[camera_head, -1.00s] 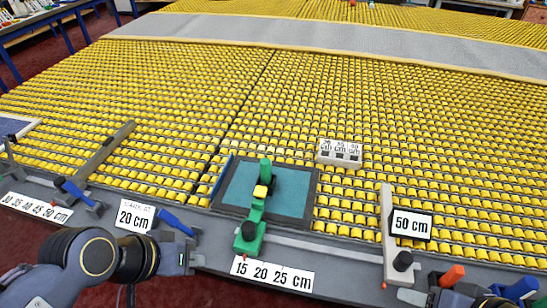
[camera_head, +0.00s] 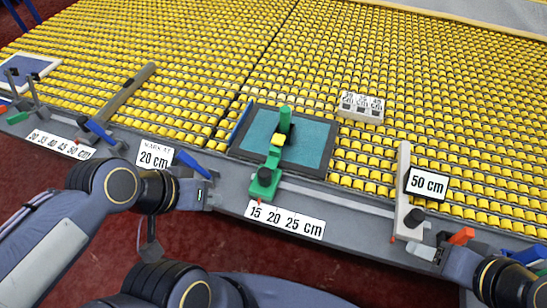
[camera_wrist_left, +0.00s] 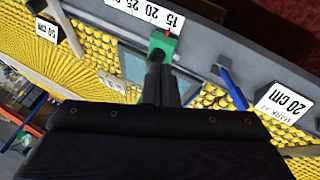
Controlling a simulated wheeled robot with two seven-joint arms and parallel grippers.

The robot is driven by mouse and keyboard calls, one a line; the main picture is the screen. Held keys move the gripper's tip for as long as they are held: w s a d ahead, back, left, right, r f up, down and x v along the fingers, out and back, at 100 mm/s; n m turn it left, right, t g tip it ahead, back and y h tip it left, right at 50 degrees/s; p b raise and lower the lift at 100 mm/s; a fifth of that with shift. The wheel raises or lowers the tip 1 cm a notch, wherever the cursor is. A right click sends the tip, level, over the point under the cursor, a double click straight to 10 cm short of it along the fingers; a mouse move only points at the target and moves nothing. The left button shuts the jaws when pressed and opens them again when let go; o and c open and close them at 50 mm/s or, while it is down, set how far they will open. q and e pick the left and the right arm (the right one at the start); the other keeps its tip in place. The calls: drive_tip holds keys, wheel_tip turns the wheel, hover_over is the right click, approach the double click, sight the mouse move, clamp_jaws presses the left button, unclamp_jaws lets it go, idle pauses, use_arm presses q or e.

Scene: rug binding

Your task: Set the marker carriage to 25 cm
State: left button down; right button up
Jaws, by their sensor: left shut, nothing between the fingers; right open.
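My right gripper (camera_head: 428,253) is open near the lower right, below the grey 50 cm carriage (camera_head: 404,190).
A sign reads "MARK AT 20 cm" (camera_head: 154,156), with a blue lever (camera_head: 192,163) beside it. A "50 cm" sign (camera_head: 427,184) stands at right. A 30–50 cm scale (camera_head: 62,144) is at left. A grey block with number labels (camera_head: 362,108) sits on the yellow rollers.

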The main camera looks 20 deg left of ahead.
idle(0.3)
use_arm(q)
drive_tip(key=c, duration=1.8)
unclamp_jaws()
drive_tip(key=shift+w, duration=0.2)
drive_tip(key=o, duration=0.8)
drive_tip(key=w+f+m+g+y+b, duration=0.2)
drive_tip(key=w+m+g+b, duration=0.1)
drive_tip(key=w, duration=0.5)
drive_tip(key=shift+d+g+b, duration=0.3)
drive_tip(key=shift+d+g, duration=0.1)
drive_tip(key=m+g+y+b, duration=0.2)
hover_over(265, 172)
wheel_tip(265, 172, down, 4)
drive_tip(key=shift+a+r, duration=0.1)
wheel_tip(265, 172, down, 8)
drive_tip(key=shift+r+b, duration=0.2)
drive_tip(key=shift+b, duration=0.15)
clamp_jaws()
